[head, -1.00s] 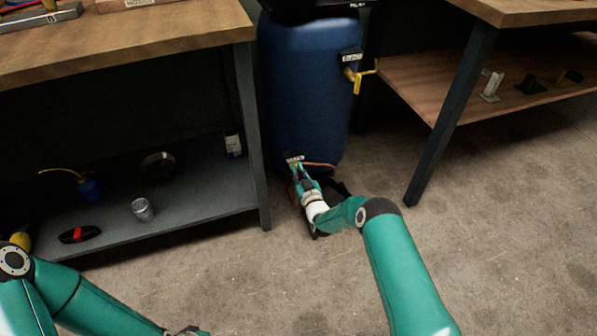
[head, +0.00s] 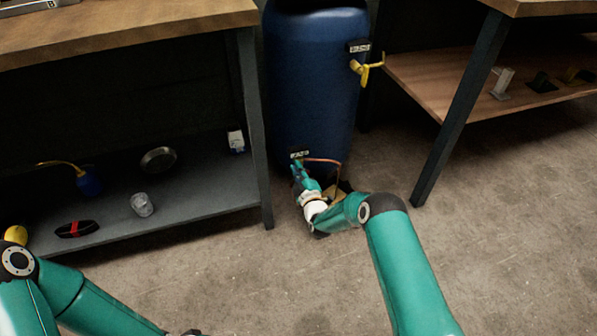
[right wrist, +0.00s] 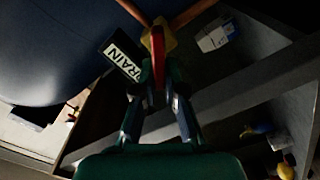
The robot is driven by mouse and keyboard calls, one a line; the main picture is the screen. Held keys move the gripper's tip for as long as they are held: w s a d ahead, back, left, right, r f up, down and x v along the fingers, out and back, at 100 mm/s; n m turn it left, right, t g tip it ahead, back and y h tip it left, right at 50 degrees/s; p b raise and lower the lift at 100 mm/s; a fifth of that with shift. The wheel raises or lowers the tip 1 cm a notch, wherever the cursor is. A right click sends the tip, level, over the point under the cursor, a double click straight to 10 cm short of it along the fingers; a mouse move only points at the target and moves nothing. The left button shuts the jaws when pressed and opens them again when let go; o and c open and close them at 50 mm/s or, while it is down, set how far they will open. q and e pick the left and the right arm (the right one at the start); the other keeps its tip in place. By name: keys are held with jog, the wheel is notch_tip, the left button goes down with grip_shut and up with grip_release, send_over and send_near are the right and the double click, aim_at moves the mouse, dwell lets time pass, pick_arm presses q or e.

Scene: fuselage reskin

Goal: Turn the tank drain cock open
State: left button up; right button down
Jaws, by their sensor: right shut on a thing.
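The blue tank (head: 315,85) stands on the floor between two benches. The drain cock sits low on its front, below a small black label (head: 299,154). The cock shows there as a brass body (right wrist: 158,38) with a red lever (right wrist: 157,58). My right gripper (head: 299,168) is at the cock; in its wrist view the fingers (right wrist: 157,85) are shut on the red lever. Of my left gripper, only a dark sliver (head: 188,332) shows at the bottom edge.
A yellow-handled valve (head: 366,68) with a label sits higher on the tank. A copper-coloured pipe (head: 325,160) runs beside the cock. The left bench's lower shelf (head: 190,205) holds several small items. The right bench leg (head: 462,110) stands close by. The front floor is clear.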

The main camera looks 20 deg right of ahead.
jog(key=shift+a+f+n+b, duration=0.25)
jog(key=shift+n+b, duration=0.2)
jog(key=shift+n, duration=0.8)
jog(key=shift+a+f+n+b, duration=0.1)
jog(key=shift+f+n+b, duration=0.3)
jog(key=shift+n, duration=0.8)
jog(key=shift+a+f+n+b, duration=0.25)
jog(key=shift+n+b, duration=0.25)
jog(key=shift+n, duration=0.75)
jog(key=shift+s, duration=0.1)
jog(key=c, duration=1.2)
grip_release()
jog(key=shift+d, duration=0.1)
jog(key=shift+c, duration=0.2)
jog(key=shift+d, duration=0.1)
jog(key=s, duration=1.2)
jog(key=shift+d, duration=0.25)
